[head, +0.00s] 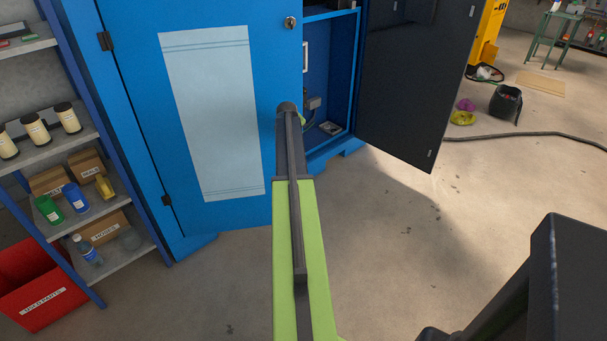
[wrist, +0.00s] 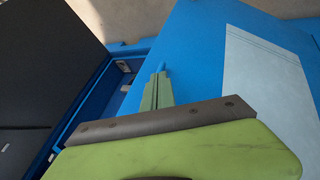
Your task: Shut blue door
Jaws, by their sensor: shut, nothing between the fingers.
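A blue cabinet stands ahead in the head view. Its left blue door (head: 132,95) carries a pale sheet (head: 212,110) and a lock near its upper free edge. This door stands partly open, hinged on its left. The right door (head: 412,75) is wide open and shows its dark inner face. My gripper (head: 300,117) is shut and empty by the free edge of the left door, partly hidden behind my arm. In the wrist view the shut fingers (wrist: 159,85) lie over the blue door (wrist: 200,65); I cannot tell whether they touch it.
Shelves (head: 60,140) with jars, bottles and boxes stand close on the left, above a red bin (head: 40,290). A black cable (head: 550,136) and a dark bucket (head: 506,103) lie at the right. The floor (head: 400,240) before the cabinet is clear.

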